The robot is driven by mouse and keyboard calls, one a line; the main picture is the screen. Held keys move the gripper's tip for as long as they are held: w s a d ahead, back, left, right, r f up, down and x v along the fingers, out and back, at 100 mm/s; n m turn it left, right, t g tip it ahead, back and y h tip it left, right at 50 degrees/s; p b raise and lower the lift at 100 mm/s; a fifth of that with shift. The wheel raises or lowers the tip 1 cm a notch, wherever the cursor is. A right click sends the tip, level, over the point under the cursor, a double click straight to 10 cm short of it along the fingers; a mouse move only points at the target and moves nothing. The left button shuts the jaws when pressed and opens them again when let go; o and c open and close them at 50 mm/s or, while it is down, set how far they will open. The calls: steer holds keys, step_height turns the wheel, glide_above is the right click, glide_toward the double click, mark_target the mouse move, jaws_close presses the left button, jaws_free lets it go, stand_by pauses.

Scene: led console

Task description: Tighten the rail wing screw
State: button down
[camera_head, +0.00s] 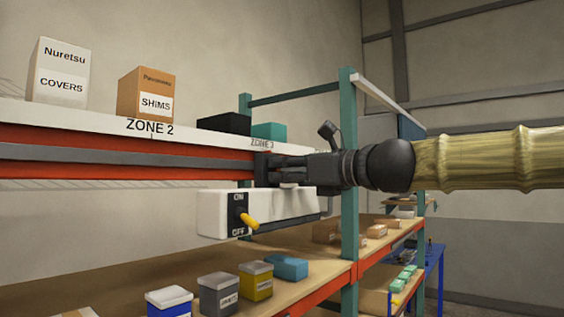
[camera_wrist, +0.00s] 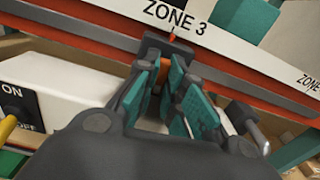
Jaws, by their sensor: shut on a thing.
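The grey rail (camera_head: 120,160) runs along the red beam in the head view. A dark carriage block (camera_wrist: 165,48) sits on the rail under the ZONE 3 label, with a small orange pointer (camera_wrist: 172,38) at its top. My gripper (camera_head: 278,172) reaches this block from the right, and in the wrist view its teal-padded fingers (camera_wrist: 168,85) are closed in front of the block. The rail wing screw is mostly hidden between the pads; only a little orange (camera_wrist: 156,78) shows there, and I cannot make out its wings or angle.
A white lamp housing (camera_head: 285,207) with a yellow ON/OFF lever (camera_head: 249,221) hangs just below my gripper. Boxes marked COVERS (camera_head: 60,72) and SHIMS (camera_head: 147,95) stand above the rail. Small bins (camera_head: 220,294) stand on the shelf below. A green post (camera_head: 348,210) stands near my wrist.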

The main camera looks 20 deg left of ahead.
steer(key=m+p, duration=0.2)
steer(key=m, duration=0.2)
steer(key=shift+m, duration=0.3)
steer(key=shift+m+p, duration=0.8)
steer(key=shift+m, duration=0.9)
steer(key=shift+f, duration=0.1)
steer(key=c, duration=1.8)
jaws_free()
steer(key=shift+c, duration=0.2)
steer(key=shift+o, duration=0.4)
steer(key=shift+d, duration=0.25)
steer(key=shift+a, duration=0.1)
steer(key=shift+s+d, duration=0.1)
steer(key=shift+d, duration=0.1)
steer(key=v, duration=1.1)
steer(key=shift+d, duration=0.45)
